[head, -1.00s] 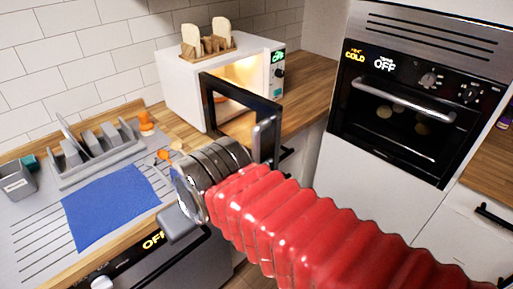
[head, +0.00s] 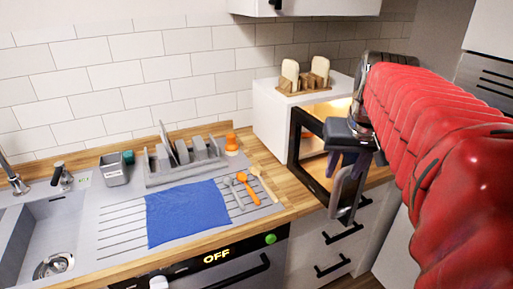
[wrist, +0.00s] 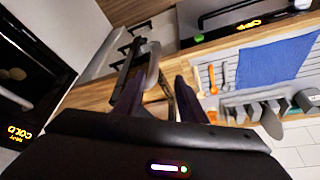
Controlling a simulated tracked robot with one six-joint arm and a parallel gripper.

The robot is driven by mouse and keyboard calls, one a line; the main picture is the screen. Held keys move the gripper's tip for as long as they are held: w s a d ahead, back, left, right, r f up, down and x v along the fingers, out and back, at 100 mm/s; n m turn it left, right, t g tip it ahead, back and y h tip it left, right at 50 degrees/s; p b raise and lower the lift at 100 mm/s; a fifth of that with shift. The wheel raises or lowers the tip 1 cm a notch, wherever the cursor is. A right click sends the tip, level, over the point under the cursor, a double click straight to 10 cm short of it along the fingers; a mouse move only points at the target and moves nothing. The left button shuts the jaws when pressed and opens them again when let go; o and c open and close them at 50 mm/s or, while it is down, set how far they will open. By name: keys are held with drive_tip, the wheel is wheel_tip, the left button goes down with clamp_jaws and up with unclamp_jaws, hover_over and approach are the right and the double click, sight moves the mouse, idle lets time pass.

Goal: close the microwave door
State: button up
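The white microwave (head: 283,122) stands on the counter at the back right in the head view. Its black-framed door (head: 308,178) is swung open toward me, with the lit inside showing. The door handle (head: 347,195) is on the door's free edge. My gripper (head: 350,165) is at the door's right side in the head view, just above the handle, fingers pointing down. In the wrist view, my gripper (wrist: 157,90) has its two dark fingers apart with nothing clearly held. The handle (wrist: 152,66) shows just beyond the left finger; whether they touch is unclear.
A toast rack (head: 305,84) with bread stands on the microwave. A blue cloth (head: 187,212), dish rack (head: 185,160) and utensils (head: 247,188) lie left of the door. Drawers with black handles (head: 342,233) are below.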

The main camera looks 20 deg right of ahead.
sight(337, 192)
drive_tip(key=shift+s+d+r, duration=0.1)
drive_tip(key=shift+d+r, duration=0.1)
drive_tip(key=shift+d, duration=0.45)
drive_tip(key=x, duration=1.4)
drive_tip(key=shift+c, duration=0.6)
clamp_jaws()
drive_tip(key=shift+d, duration=0.1)
